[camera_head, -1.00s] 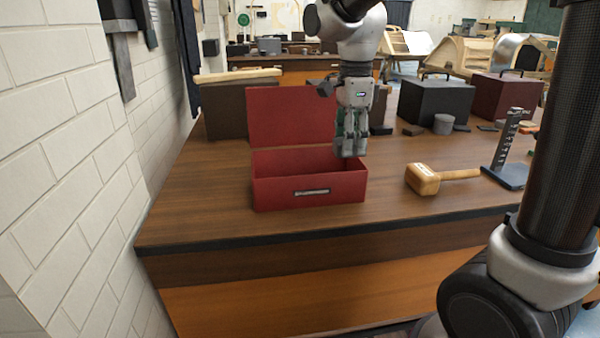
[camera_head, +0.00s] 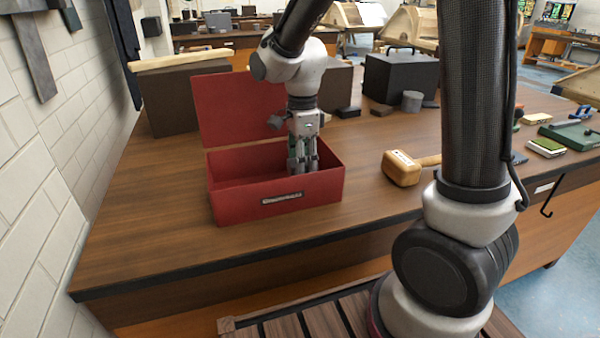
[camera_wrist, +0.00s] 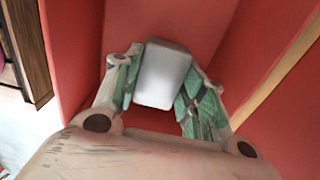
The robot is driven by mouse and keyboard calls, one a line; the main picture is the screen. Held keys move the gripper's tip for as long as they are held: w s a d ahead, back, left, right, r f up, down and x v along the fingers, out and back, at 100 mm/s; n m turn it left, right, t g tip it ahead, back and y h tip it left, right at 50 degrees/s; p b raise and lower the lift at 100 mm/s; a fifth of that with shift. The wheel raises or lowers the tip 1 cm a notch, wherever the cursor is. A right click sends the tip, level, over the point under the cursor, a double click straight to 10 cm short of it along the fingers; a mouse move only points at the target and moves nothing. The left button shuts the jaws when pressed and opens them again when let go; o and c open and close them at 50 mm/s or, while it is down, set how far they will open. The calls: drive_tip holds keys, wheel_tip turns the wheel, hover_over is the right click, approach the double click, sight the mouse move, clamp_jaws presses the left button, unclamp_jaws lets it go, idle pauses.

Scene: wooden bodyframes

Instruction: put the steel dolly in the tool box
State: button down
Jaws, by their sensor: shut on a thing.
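The red tool box (camera_head: 235,207) stands on the wooden bench with its lid (camera_head: 235,108) raised at the back. My gripper (camera_head: 302,168) is lowered into the right part of the box, its fingertips below the rim. In the wrist view my gripper (camera_wrist: 160,85) is shut on the steel dolly (camera_wrist: 162,76), a pale grey block with rounded edges between the green finger pads. Red box walls and floor surround it. I cannot tell whether the dolly touches the box floor. In the head view the dolly is hidden by the fingers and the front wall.
A wooden mallet (camera_head: 403,168) lies right of the box. A black box (camera_head: 400,80), a grey cylinder (camera_head: 412,101) and a dark box (camera_head: 185,100) stand behind. The bench (camera_head: 150,215) is clear to the left and in front.

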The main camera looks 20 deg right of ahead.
drive_tip(key=shift+f, duration=1.75)
drive_tip(key=shift+f, duration=0.1)
drive_tip(key=c, duration=0.9)
unclamp_jaws()
drive_tip(key=shift+o, duration=0.2)
